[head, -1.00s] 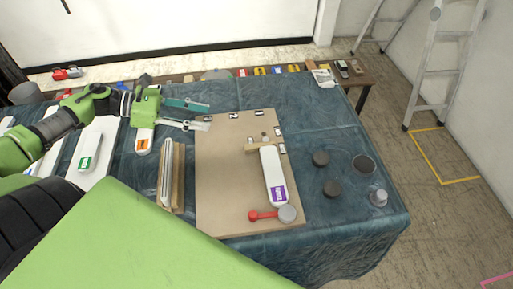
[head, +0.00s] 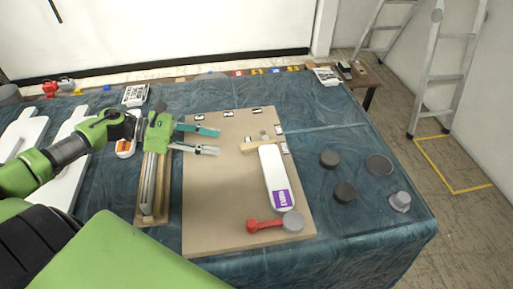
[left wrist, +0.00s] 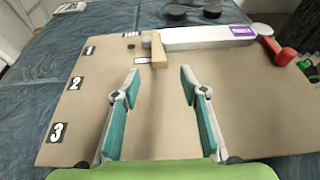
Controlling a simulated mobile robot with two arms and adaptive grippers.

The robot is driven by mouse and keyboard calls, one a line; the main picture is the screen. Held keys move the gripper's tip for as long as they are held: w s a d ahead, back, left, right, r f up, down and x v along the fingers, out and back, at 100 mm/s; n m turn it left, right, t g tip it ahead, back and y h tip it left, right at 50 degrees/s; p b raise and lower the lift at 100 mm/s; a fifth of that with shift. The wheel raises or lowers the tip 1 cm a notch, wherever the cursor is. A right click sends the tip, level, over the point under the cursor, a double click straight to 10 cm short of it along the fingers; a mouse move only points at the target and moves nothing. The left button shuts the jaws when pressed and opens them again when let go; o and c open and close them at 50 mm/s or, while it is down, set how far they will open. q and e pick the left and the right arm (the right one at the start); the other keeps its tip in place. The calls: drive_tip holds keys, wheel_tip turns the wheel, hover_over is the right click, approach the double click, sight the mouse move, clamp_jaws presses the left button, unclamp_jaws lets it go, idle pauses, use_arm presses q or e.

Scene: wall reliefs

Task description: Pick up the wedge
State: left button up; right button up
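The wedge looks to be the small light wooden piece (head: 254,147) on the tan board (head: 225,205), against the upper end of a white block with a purple label (head: 271,170). In the left wrist view the wooden piece (left wrist: 158,51) is ahead of the fingers, at the end of the white block (left wrist: 208,37). My left gripper (head: 218,142) is open and empty over the board, left of the wooden piece. Both fingers show apart in the left wrist view (left wrist: 160,76). My right gripper is not seen.
A red-handled tool with a grey round head (head: 265,225) lies at the board's near edge. Dark discs (head: 329,158) and a grey knobbed piece (head: 400,201) are to the right. A wooden rack (head: 152,195) stands left of the board. Numbered tags line the board.

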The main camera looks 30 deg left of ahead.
sight(246, 146)
use_arm(q)
drive_tip(key=x, duration=0.4)
drive_tip(key=shift+w+d, duration=0.15)
drive_tip(key=shift+p+x, duration=0.7)
drive_tip(key=shift+x, duration=1.7)
drive_tip(key=shift+w+d+f, duration=0.15)
drive_tip(key=shift+w+d, duration=0.05)
drive_tip(key=shift+w, duration=0.05)
drive_tip(key=shift+c, duration=0.5)
drive_tip(key=c, duration=0.9)
